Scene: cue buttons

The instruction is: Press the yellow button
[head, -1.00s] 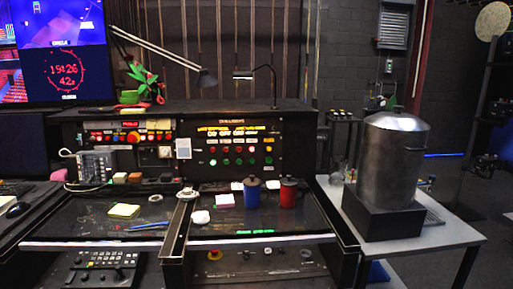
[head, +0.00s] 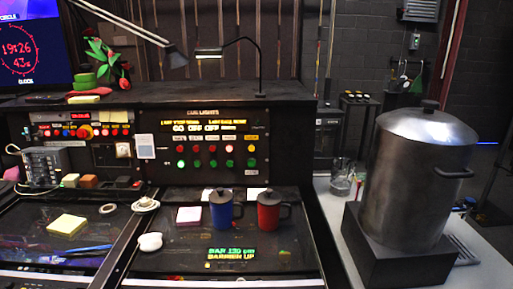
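The cue lights panel (head: 204,171) stands upright at the back of the desk. It carries a row of red buttons (head: 213,149) above a row of green buttons (head: 213,163). A small yellow-orange label or button (head: 251,138) sits at the upper right of these rows; it is too small to tell which. On the panel to the left, a round red knob with a yellow surround (head: 86,131) sits among red lit buttons. Neither of my grippers is in view.
A blue mug (head: 221,212) and a red mug (head: 268,214) stand on the desk before the panel. A white cup (head: 150,242) and yellow notes (head: 67,225) lie nearby. A desk lamp (head: 209,53) overhangs the console. A large metal pot (head: 415,180) stands right.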

